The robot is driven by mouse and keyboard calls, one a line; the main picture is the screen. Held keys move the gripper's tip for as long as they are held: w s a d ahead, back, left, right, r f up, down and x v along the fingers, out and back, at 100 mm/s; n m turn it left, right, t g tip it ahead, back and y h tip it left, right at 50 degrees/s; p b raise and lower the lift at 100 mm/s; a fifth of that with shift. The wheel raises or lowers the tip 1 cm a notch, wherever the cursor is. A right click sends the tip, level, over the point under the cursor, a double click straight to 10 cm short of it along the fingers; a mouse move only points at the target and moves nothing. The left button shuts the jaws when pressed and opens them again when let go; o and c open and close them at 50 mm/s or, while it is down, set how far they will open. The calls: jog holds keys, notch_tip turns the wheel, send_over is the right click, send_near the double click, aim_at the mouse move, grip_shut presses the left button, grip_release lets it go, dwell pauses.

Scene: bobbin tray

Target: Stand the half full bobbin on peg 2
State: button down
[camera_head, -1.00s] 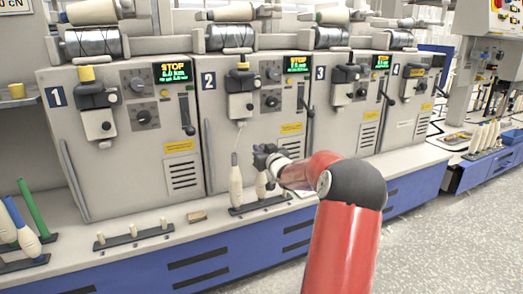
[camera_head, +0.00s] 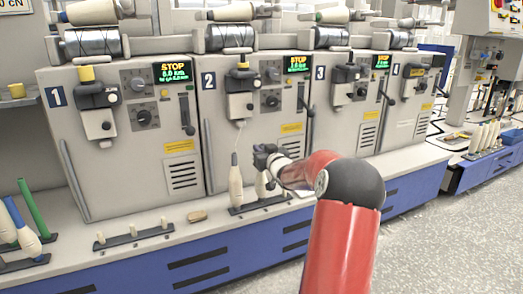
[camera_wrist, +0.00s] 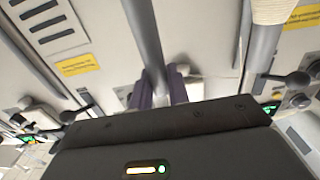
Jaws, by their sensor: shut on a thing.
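My gripper (camera_head: 265,157) is shut on the grey upper tube of a bobbin (camera_head: 262,186) with cream yarn at the rack (camera_head: 281,201) before machine 2. In the wrist view its grey tube (camera_wrist: 145,40) runs between the fingers (camera_wrist: 163,88). The bobbin looks upright; I cannot tell whether its foot touches the rack or how full it is. Another cream bobbin (camera_head: 235,184) stands upright just left of it; a grey-tipped bobbin (camera_wrist: 268,35) also shows at the right of the wrist view. A rack (camera_head: 118,242) before machine 1 has three short bare pegs. No peg numbers are readable.
The winding machines stand behind, with numbered panels and levers. At far left, a green tube (camera_head: 33,207) and a bobbin with a blue tube (camera_head: 22,232) stand on another rack.

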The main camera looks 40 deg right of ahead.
jog(key=shift+f+b, duration=0.45)
jog(key=shift+f, duration=0.15)
jog(key=c, duration=1.6)
grip_release()
jog(key=shift+s, duration=0.1)
jog(key=shift+v, duration=5.4)
jog(key=shift+a+r, duration=0.1)
jog(key=shift+a, duration=0.05)
